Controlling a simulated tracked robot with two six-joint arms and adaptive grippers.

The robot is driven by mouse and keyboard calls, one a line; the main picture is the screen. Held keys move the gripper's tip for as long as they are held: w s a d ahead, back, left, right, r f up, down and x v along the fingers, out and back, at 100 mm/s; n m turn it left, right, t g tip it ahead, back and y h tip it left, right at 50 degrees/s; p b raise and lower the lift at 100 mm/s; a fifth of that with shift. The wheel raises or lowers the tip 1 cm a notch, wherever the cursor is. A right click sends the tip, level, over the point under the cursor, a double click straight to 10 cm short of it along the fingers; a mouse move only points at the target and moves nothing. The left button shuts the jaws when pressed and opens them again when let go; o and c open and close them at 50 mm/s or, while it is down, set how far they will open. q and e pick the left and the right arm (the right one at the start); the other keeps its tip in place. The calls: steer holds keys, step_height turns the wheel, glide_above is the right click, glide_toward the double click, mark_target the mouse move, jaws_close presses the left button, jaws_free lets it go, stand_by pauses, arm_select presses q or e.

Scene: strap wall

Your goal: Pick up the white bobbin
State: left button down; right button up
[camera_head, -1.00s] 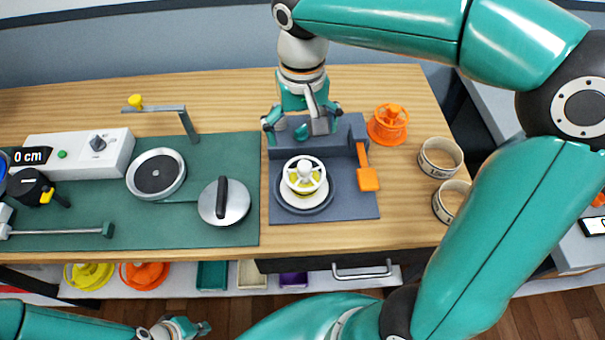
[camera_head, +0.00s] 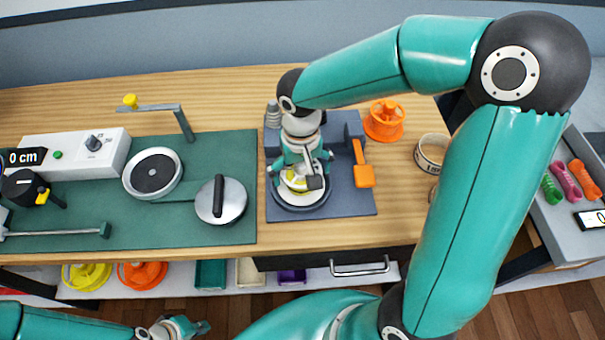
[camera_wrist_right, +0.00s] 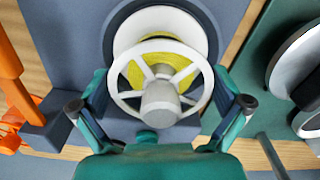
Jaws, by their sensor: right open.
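The white bobbin (camera_head: 293,187) has a spoked top flange, a grey hub and yellow inside it. It sits on a round seat of the blue-grey fixture (camera_head: 355,205), partly hidden by my right gripper (camera_head: 300,180) in the head view. In the right wrist view the bobbin (camera_wrist_right: 180,50) shows fully from above. There my right gripper (camera_wrist_right: 160,104) is open, with one finger on each side of the bobbin's near part; I cannot tell whether they touch it. My left gripper (camera_head: 180,328) is low at the bottom left, away from the bobbin; its jaws are too small to judge.
An orange lever (camera_head: 363,165) stands on the fixture's right side. An orange spool (camera_head: 384,120) and a beige ring (camera_head: 431,152) lie to the right. A green mat (camera_head: 120,220) with a silver lid (camera_head: 222,205) and a round dial plate (camera_head: 153,174) lies left.

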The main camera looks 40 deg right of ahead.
steer(key=shift+f, duration=0.1)
steer(key=shift+c, duration=0.2)
steer(key=c, duration=1)
